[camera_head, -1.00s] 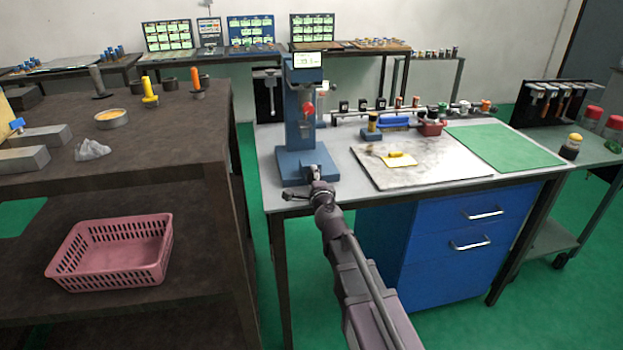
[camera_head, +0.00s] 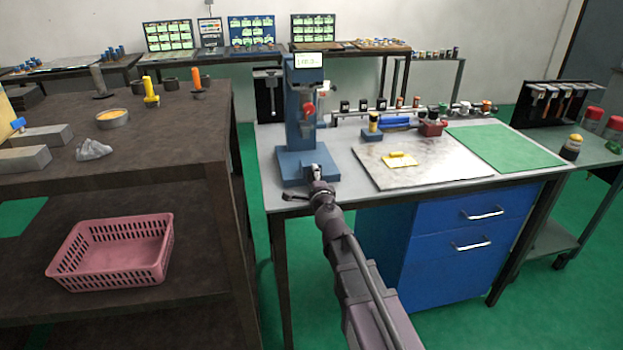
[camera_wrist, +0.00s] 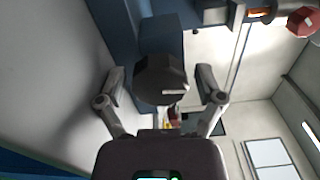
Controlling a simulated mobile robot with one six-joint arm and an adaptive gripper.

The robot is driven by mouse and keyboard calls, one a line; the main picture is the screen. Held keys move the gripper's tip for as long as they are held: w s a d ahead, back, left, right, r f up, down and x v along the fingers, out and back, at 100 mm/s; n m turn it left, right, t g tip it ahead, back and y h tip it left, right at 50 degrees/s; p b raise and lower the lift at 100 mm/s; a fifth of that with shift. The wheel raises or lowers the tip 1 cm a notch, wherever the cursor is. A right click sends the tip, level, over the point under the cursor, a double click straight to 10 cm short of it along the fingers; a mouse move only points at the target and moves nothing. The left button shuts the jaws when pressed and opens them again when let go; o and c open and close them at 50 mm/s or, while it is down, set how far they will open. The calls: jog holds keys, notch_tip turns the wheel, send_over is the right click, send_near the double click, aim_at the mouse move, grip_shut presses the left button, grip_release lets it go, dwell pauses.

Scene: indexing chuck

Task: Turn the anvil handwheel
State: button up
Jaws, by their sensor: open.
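The blue bench instrument (camera_head: 303,118) stands at the left of the grey workbench, with a lit display (camera_head: 308,61) on top and a red part on its column. A dark, faceted round knob, apparently the anvil handwheel (camera_wrist: 160,80), shows in the wrist view against the blue body. My gripper (camera_wrist: 161,76) is open, with one finger on each side of the knob and visible gaps to both. In the head view, my gripper (camera_head: 316,178) is low at the front of the instrument's blue base and hides the handwheel there.
A pale board (camera_head: 425,162) with a yellow block and a green mat (camera_head: 505,145) lie to the right on the bench. A rail of small parts runs behind them. A brown shelf (camera_head: 190,130) with a pink basket (camera_head: 112,250) stands close on the left.

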jog(key=shift+s+d, duration=0.1)
jog(key=shift+s, duration=0.05)
jog(key=v, duration=0.7)
jog(key=shift+s, duration=0.4)
jog(key=shift+s, duration=0.1)
